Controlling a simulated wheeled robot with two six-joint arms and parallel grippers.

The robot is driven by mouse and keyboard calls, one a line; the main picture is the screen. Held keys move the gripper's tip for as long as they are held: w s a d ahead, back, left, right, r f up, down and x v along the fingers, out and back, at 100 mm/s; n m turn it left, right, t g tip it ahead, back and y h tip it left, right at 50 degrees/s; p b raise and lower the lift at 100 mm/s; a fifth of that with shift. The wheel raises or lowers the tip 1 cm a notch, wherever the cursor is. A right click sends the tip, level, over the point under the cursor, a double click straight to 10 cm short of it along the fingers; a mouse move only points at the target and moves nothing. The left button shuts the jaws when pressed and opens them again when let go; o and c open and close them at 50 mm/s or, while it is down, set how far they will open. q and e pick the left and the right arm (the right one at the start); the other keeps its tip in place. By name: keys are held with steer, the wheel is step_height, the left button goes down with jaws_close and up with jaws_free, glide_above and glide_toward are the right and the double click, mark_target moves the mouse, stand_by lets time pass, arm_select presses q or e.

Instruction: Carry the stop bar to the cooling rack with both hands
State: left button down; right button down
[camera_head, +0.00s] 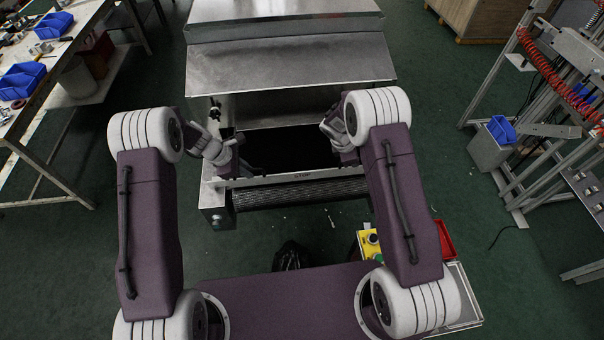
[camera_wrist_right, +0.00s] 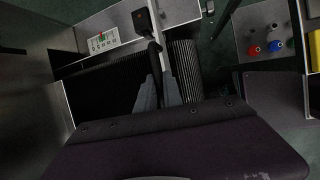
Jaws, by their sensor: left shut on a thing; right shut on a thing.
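I cannot make out a cooling rack for certain.
The metal dryer housing (camera_head: 290,60) stands straight ahead. A workbench (camera_head: 40,95) stands left, a metal frame with a red coiled hose (camera_head: 545,65) right. Green floor lies between.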

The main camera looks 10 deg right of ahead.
stand_by(0.5)
